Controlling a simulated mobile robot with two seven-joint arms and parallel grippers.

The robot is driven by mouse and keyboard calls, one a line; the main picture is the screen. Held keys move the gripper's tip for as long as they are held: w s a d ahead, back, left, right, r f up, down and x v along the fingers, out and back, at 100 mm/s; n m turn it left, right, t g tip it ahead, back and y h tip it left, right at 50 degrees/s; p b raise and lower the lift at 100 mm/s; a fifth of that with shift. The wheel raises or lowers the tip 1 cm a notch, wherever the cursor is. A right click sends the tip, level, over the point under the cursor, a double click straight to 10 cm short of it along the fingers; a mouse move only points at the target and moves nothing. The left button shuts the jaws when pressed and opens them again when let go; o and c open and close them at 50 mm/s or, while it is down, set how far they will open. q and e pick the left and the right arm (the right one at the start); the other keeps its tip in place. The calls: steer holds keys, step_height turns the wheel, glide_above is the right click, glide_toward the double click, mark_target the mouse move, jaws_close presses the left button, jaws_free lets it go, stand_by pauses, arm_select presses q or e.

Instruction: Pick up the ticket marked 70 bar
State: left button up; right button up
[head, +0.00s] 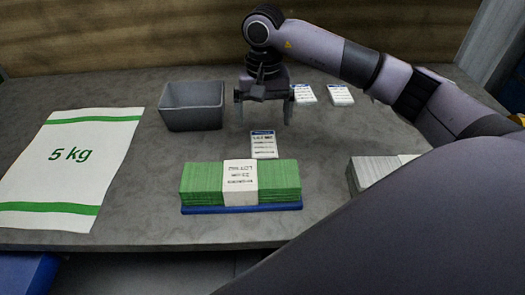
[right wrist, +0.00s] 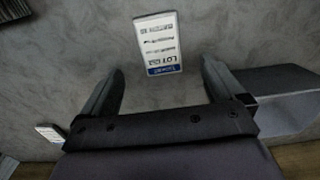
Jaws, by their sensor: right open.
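A white ticket with a blue top band (head: 264,145) lies flat behind the green bundle; it also shows in the right wrist view (right wrist: 158,43), just beyond my fingertips. Two similar tickets, a left one (head: 304,95) and a right one (head: 340,95), lie farther back to the right. Part of one ticket shows at the left edge of the right wrist view (right wrist: 50,133). The print is too small for me to tell which is marked 70 bar. My right gripper (head: 264,112) is open and empty, pointing down above the table behind the nearest ticket. My left gripper is out of view.
A grey open bin (head: 193,112) stands left of my right gripper. A banded green bundle (head: 205,184) rests on a blue base in front. A 5 kg sack (head: 70,185) lies at left, and a pale bundle (head: 376,174) at right, partly hidden by my arm.

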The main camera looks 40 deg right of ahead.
mark_target(264, 146)
steer(key=shift+s+a+f+p, duration=0.1)
steer(key=shift+s+f+p, duration=0.1)
steer(key=shift+f, duration=1.6)
steer(key=shift+s+a+f+p, duration=0.1)
steer(key=shift+f+p, duration=0.1)
steer(key=shift+f, duration=1.55)
steer(key=c, duration=1.2)
